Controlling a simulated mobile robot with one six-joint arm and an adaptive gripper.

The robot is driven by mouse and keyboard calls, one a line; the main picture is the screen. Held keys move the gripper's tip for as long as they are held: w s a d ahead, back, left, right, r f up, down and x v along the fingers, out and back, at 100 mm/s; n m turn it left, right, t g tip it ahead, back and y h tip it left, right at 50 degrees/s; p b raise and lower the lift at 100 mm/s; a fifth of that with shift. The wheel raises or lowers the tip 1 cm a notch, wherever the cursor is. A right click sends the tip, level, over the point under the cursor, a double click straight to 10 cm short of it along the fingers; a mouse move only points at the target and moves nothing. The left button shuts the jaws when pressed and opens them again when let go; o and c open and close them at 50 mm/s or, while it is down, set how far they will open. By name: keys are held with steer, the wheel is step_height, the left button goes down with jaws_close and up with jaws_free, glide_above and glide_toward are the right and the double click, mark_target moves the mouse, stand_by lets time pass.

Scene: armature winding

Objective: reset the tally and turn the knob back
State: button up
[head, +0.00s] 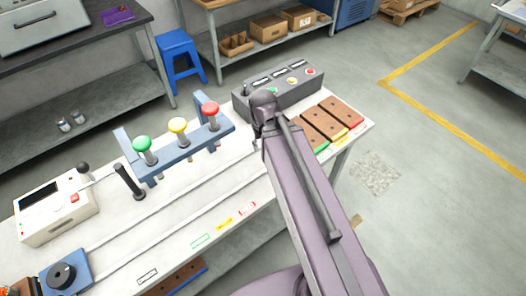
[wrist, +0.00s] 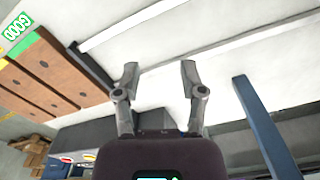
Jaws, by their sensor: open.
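A white counter box (head: 58,208) with a dark display, a red button and a black-knobbed lever stands at the left end of the bench. Its display is too small to read. A blue block (head: 68,272) with a round black knob (head: 62,274) sits at the near left corner. The knob's exact setting is hard to tell. My gripper (wrist: 158,78) is open and empty over the bench top in the wrist view. In the head view my arm hides most of it, over the right part of the bench, far from the counter and the knob.
A blue rack (head: 190,150) bears green, yellow and red knobbed spindles; a black post (head: 128,182) stands beside it. A grey control box (head: 285,88) and brown sorting boards (head: 322,122) lie at the right end. The front strip of the bench is mostly clear.

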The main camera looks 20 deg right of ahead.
steer(key=shift+s+a, duration=0.35)
